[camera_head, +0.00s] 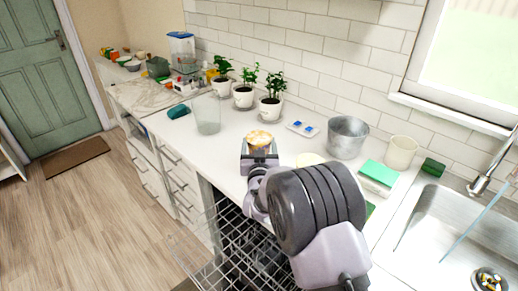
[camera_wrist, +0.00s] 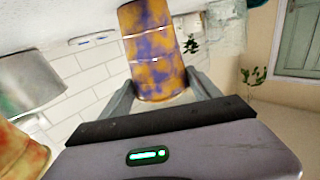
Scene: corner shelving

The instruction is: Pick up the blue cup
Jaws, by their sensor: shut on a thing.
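A cup mottled in orange-yellow and blue-purple (camera_wrist: 157,50) is between the two fingers of my gripper (camera_wrist: 162,88) in the wrist view. My gripper is shut on it. In the head view the same cup (camera_head: 259,139) shows only its orange and cream upper part above my gripper (camera_head: 258,155), over the white counter (camera_head: 225,150). The gripper hides its lower part. I cannot tell whether its base touches the counter.
A metal bucket (camera_head: 347,137), a cream pot (camera_head: 401,152) and a green-topped box (camera_head: 378,174) stand to the right, near the sink (camera_head: 440,215). A clear glass (camera_head: 207,114) and potted plants (camera_head: 270,103) stand left and behind. A wire rack (camera_head: 225,250) is below the counter edge.

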